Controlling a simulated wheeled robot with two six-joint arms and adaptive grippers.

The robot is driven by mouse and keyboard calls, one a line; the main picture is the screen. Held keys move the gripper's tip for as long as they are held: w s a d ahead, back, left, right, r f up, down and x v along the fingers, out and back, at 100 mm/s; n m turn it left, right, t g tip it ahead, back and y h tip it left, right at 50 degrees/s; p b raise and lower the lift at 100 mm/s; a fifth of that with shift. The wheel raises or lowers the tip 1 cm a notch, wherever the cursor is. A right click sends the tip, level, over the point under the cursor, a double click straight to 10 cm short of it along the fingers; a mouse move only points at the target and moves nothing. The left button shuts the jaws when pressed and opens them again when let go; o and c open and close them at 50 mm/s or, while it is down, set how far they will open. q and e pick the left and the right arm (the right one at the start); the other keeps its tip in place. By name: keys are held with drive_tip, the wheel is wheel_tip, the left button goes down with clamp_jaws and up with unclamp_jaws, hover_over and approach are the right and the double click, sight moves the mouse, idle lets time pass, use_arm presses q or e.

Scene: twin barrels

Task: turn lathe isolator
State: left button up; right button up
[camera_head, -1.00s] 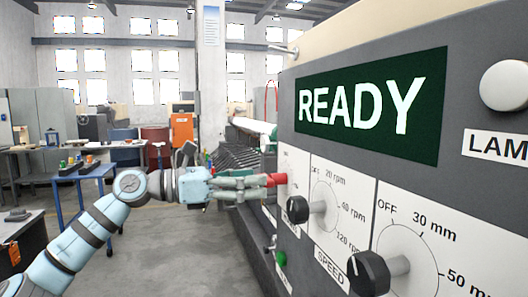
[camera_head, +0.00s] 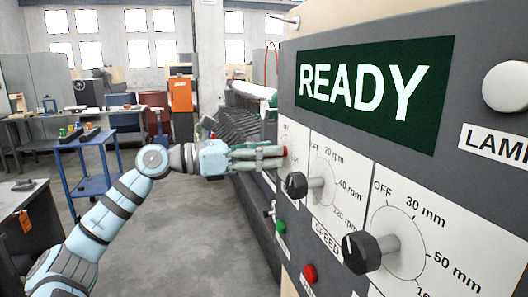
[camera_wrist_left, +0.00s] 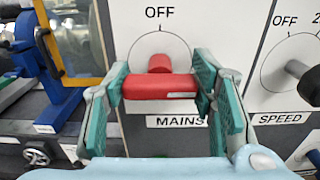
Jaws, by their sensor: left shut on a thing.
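The lathe isolator is a red handle (camera_wrist_left: 160,87) on a white dial marked OFF at the top and MAINS below, in the left wrist view. Its bar lies level across that picture, with a round red hub above it. My left gripper (camera_wrist_left: 161,90) has its green-padded fingers at both ends of the bar, shut on it. In the head view, my left gripper (camera_head: 279,154) reaches the panel from the left, and only a bit of the red handle (camera_head: 285,152) shows past the fingertips. My right gripper is out of view.
The grey control panel carries a black speed knob (camera_head: 297,184), a larger black knob (camera_head: 362,252), a green button (camera_head: 280,227), a red button (camera_head: 309,273) and a white lamp (camera_head: 507,87). A blue trolley (camera_head: 88,190) stands at left. The floor (camera_head: 190,240) between is clear.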

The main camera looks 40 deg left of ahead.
use_arm(q)
drive_tip(key=shift+n, duration=0.4)
drive_tip(key=n+p, duration=0.1)
drive_tip(key=n, duration=0.2)
drive_tip(key=shift+a+r+p, duration=0.1)
drive_tip(key=shift+p, duration=0.3)
drive_tip(key=n+p, duration=0.2)
drive_tip(key=n, duration=0.3)
drive_tip(key=shift+w+n, duration=0.1)
drive_tip(key=shift+n, duration=0.3)
drive_tip(key=n+p, duration=0.2)
drive_tip(key=n, duration=0.2)
drive_tip(key=shift+a+n, duration=0.1)
drive_tip(key=shift+n, duration=0.2)
drive_tip(key=shift+f+n+p, duration=0.2)
drive_tip(key=shift+n+p, duration=1.15)
drive_tip(key=shift+n, duration=0.55)
drive_tip(key=o, duration=1.2)
drive_tip(key=shift+f, duration=0.1)
drive_tip(key=shift+c, duration=0.2)
